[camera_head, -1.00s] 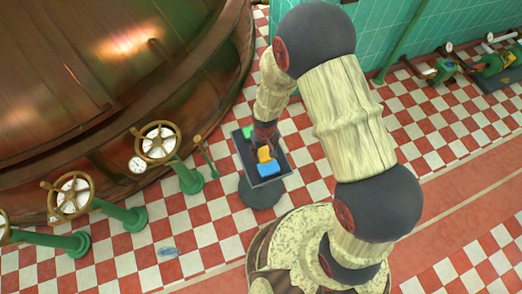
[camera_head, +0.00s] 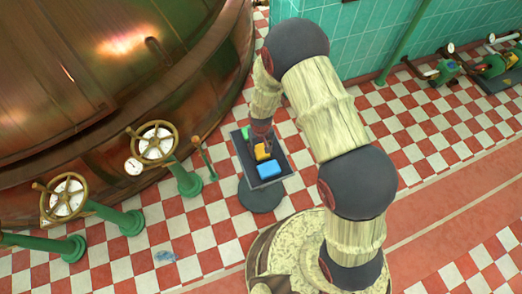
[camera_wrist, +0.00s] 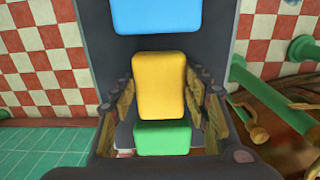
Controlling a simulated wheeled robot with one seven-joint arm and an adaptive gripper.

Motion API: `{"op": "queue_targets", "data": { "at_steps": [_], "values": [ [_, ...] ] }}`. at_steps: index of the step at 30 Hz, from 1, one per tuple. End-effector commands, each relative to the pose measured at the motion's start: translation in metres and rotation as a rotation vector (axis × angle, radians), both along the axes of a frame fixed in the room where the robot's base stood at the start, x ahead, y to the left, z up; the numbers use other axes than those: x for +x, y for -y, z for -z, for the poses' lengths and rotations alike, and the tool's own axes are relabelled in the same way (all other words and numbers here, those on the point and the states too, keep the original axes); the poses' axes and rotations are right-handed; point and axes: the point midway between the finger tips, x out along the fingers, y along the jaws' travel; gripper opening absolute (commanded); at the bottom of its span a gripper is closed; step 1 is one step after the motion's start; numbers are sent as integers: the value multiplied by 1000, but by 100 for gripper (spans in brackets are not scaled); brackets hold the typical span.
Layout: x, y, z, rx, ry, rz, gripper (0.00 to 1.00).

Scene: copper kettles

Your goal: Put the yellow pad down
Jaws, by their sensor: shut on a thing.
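The yellow pad (camera_head: 262,152) is a rounded block between the blue pad (camera_head: 269,169) and the green pad (camera_head: 245,132), over a dark tray (camera_head: 279,157). My gripper (camera_head: 262,143) is shut on the yellow pad, its fingers on either side. In the wrist view, the yellow pad (camera_wrist: 159,85) stands between the two fingers of my gripper (camera_wrist: 162,112). The blue pad (camera_wrist: 157,15) lies beyond it with a gap, and the green pad (camera_wrist: 163,138) shows at its near end. I cannot tell whether the yellow pad touches the tray.
The tray is on a dark round stand (camera_head: 260,196). A large copper kettle (camera_head: 110,70) fills the left, with brass handwheels (camera_head: 155,143) on green posts near the tray. Green pipework (camera_head: 490,66) is at the far right. Checkered floor lies open around the stand.

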Motion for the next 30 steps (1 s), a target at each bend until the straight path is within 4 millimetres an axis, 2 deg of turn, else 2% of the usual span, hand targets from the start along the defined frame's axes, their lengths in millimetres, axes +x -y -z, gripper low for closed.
{"op": "queue_targets", "data": {
  "at_steps": [9,10,18,30],
  "values": [
    [-1,0,6,0,-1,0,18],
    [-1,0,6,0,-1,0,48],
    [-1,0,6,-1,-2,0,63],
    [0,0,-1,0,0,0,64]
  ]
}}
